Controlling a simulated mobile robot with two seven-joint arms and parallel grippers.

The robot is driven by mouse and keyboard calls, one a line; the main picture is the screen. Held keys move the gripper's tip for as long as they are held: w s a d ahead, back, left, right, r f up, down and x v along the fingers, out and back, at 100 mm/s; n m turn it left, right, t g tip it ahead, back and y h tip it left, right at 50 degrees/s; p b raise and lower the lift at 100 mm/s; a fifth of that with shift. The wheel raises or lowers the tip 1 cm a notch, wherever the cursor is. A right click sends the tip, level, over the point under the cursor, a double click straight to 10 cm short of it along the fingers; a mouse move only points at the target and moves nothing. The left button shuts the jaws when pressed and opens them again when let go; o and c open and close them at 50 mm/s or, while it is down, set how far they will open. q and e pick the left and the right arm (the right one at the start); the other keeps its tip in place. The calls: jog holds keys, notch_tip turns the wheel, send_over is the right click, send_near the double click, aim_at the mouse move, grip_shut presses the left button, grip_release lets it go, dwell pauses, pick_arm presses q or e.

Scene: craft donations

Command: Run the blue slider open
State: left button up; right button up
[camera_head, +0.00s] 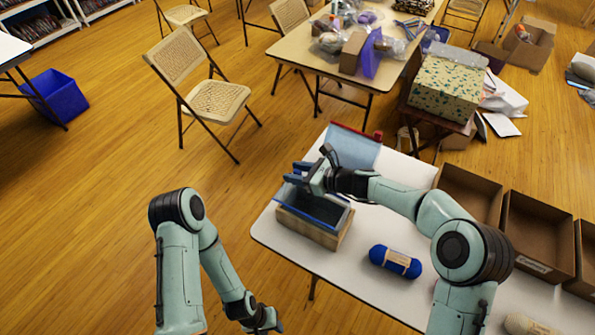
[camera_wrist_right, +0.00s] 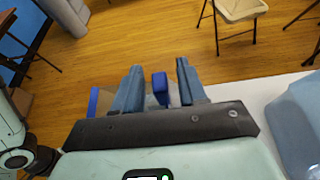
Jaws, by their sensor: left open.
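A wooden box (camera_head: 318,232) stands on the white table, with a blue-edged dark panel (camera_head: 318,208) across its top. A blue upright piece, which looks like the slider's handle, shows between the fingers of my right gripper (camera_wrist_right: 158,88) in the wrist view. That blue handle (camera_wrist_right: 160,90) has a gap on each side, so the fingers are apart from it as far as I can see. My right gripper (camera_head: 297,178) is open above the box's far-left end. My left gripper (camera_head: 268,322) is low at the bottom edge, open, away from the box and partly cut off.
A pale blue item with red edging (camera_head: 352,148) stands behind the box. A blue yarn skein (camera_head: 396,261) lies to the right on the table. Open brown cartons (camera_head: 537,231) line the right side.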

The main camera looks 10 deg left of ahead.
jog(key=shift+r, duration=0.15)
jog(key=shift+d+r, duration=0.1)
jog(key=shift+d, duration=0.05)
pick_arm(q)
jog(key=shift+s+f+b, duration=0.5)
jog(key=shift+f, duration=0.15)
pick_arm(e)
jog(key=v, duration=1.3)
jog(key=shift+s, duration=0.1)
